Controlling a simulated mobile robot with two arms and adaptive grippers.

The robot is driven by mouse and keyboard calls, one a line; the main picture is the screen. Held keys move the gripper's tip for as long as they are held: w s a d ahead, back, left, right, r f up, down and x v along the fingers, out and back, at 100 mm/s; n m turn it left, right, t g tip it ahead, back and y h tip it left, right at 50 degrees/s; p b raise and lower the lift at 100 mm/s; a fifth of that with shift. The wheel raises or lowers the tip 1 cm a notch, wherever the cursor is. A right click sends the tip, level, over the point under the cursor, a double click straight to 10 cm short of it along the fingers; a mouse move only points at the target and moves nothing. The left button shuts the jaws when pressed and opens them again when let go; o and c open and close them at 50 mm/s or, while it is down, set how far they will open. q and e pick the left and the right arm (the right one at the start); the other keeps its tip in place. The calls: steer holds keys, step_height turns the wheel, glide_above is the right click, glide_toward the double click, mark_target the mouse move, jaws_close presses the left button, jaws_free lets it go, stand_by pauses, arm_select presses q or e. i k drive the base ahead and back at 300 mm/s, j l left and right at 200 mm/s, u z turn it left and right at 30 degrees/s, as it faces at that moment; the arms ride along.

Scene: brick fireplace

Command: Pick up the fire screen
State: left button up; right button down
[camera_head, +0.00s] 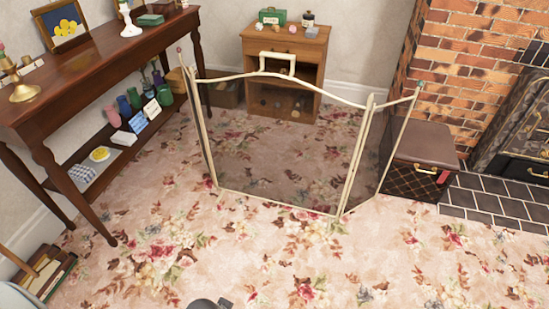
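The fire screen (280,160) stands upright on the carpet in the middle of the head view. It has a thin cream frame, dark see-through mesh and folding side panels angled from the wide middle panel. A cream loop handle (277,57) rises from the middle of its top rail. A small dark part (210,303), which may belong to my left gripper, shows at the bottom edge, well apart from the screen. Its fingers cannot be made out. My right gripper is not in view.
A long wooden console table (95,62) stands at left with items on top and below. A small wooden cabinet (285,45) is behind the screen. A brown-lidded box (420,150) and brick fireplace (470,60) are at right. The flowered carpet (290,265) in front is clear.

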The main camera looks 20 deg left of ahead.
mark_target(273, 137)
steer(key=i+j+z, duration=0.15)
steer(key=i, duration=0.3)
steer(key=i+j+z, duration=0.15)
steer(key=i, duration=0.25)
